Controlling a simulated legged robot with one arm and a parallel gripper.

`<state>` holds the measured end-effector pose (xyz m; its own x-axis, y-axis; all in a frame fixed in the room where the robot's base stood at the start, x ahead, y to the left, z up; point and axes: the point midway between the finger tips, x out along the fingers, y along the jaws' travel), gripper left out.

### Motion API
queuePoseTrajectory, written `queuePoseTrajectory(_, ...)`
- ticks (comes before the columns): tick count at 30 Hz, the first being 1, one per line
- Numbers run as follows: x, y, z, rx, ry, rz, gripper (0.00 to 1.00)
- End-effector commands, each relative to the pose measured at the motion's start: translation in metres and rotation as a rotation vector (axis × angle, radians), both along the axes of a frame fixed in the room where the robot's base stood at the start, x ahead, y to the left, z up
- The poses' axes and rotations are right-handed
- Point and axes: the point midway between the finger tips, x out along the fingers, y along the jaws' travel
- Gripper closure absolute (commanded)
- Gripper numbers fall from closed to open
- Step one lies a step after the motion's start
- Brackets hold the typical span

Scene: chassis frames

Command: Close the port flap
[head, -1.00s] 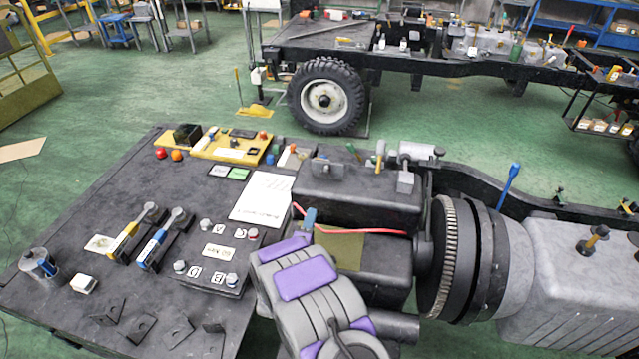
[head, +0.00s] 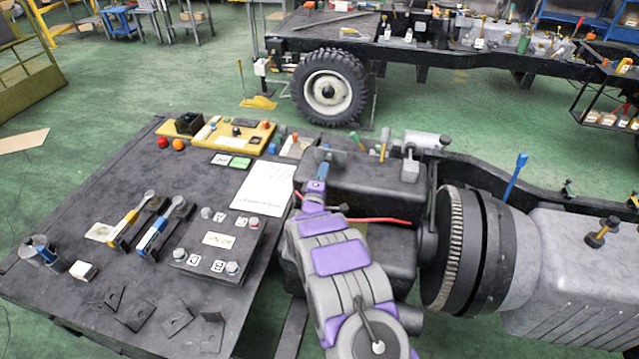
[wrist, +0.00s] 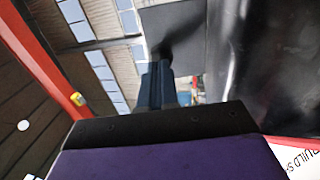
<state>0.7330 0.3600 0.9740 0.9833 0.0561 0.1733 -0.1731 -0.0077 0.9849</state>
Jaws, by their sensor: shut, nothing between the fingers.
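My gripper (head: 322,170) has blue fingers and reaches up to the left part of the grey box (head: 375,185) beside the bench in the head view. In the wrist view the blue fingers (wrist: 157,85) are together with nothing held. A dark flat panel (wrist: 185,35) shows past the fingertips there; it may be the port flap, but I cannot tell for sure. I cannot tell whether the fingertips touch it. In the head view the port flap cannot be made out clearly around my gripper.
A dark bench (head: 70,235) on the left holds a battery-like block (head: 218,250), blue and yellow levers, a white sheet (head: 262,188) and small brackets. A red cable (head: 380,221) runs along the box. A large round flywheel (head: 450,250) stands at right.

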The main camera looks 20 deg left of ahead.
Motion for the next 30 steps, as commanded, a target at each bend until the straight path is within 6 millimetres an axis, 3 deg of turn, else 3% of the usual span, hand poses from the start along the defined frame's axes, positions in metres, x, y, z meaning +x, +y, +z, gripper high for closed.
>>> queuePoseTrajectory(17, 0.007, 0.001, 0.002, -0.001, 0.005, 0.001, 1.0)
queuePoseTrajectory(30, 0.015, 0.0, 0.021, -0.008, 0.154, 0.0, 1.0)
